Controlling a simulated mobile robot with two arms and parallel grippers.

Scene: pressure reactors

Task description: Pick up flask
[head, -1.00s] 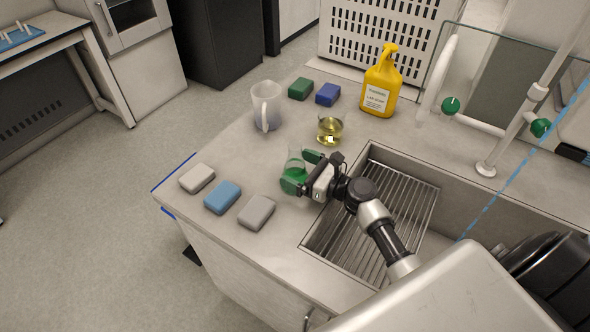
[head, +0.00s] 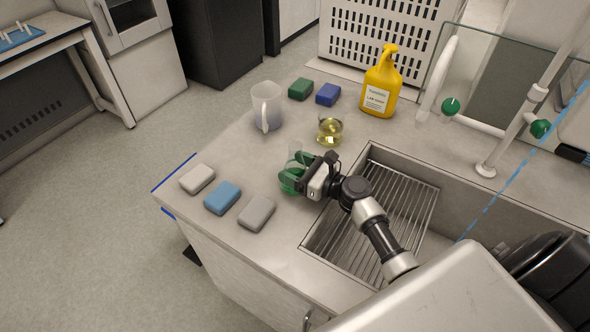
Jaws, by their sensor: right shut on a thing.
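A clear flask with green liquid (head: 293,176) stands at the middle of the counter, left of the sink. My right gripper (head: 298,172) is around the flask from the right, shut on it. Its green fingertips overlap the green liquid, so their edges are hard to make out. The gripper's body hides part of the flask. The flask looks upright. I cannot tell whether its base touches the counter. My left gripper is not in view.
A beaker of yellow liquid (head: 329,131) stands close behind the flask. A pitcher (head: 266,107), a yellow soap bottle (head: 381,84) and sponge-like blocks (head: 257,213) are around. The sink (head: 405,205) lies right. The counter between flask and blocks is clear.

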